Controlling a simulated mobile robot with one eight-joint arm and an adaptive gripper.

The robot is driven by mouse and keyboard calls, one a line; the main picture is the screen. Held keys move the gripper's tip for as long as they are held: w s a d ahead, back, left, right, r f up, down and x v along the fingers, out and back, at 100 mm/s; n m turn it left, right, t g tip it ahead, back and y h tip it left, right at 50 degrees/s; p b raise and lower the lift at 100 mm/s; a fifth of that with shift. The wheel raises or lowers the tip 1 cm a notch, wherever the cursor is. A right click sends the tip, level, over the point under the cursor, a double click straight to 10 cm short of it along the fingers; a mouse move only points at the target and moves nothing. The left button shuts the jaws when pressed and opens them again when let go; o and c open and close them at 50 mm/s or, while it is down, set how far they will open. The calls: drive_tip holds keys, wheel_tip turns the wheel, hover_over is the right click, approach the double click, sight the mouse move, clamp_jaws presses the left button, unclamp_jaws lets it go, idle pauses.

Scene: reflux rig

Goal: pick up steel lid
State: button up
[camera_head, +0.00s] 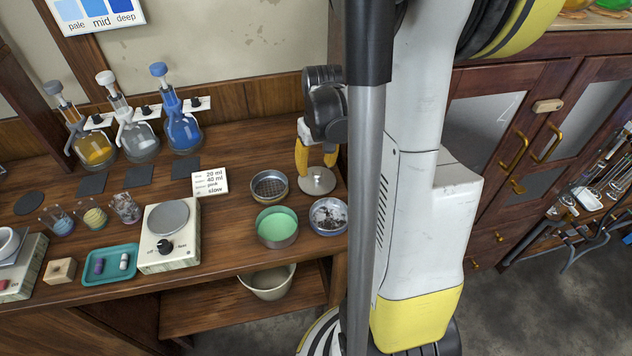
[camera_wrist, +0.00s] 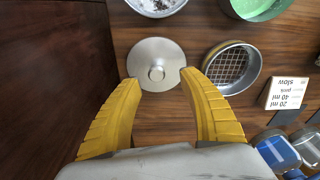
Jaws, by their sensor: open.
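The steel lid (camera_wrist: 156,63) is a flat, round, grey disc with a small knob at its centre, lying on the wooden bench. In the head view the lid (camera_head: 318,181) is at the right end of the bench, beside my arm column. My gripper (camera_wrist: 158,82) is open, its two yellow fingers spread on either side of the lid's near part, with the knob between and just ahead of the tips. In the head view my gripper (camera_head: 315,160) is above and behind the lid. Whether the fingers touch the lid I cannot tell.
A mesh-bottomed tin (camera_wrist: 232,67) stands close right of the lid in the wrist view. A green-lined dish (camera_head: 277,227) and a dish of dark scraps (camera_head: 328,216) stand in front. A label card (camera_head: 210,182) is to the left. A dark wooden side (camera_wrist: 55,80) borders the wrist view's left.

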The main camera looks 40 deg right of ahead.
sight(317, 173)
drive_tip(key=f, duration=0.1)
drive_tip(key=f+b, duration=0.1)
drive_tip(key=f, duration=0.1)
drive_tip(key=f+b, duration=0.1)
drive_tip(key=shift+w+d+f, duration=0.15)
drive_tip(key=shift+d+f, duration=0.05)
drive_tip(key=shift+d, duration=0.15)
drive_tip(key=shift+r, duration=0.1)
drive_tip(key=shift+c, duration=0.4)
clamp_jaws()
wheel_tip(317, 173, up, 10)
drive_tip(key=p, duration=0.4)
drive_tip(key=shift+p, duration=0.3)
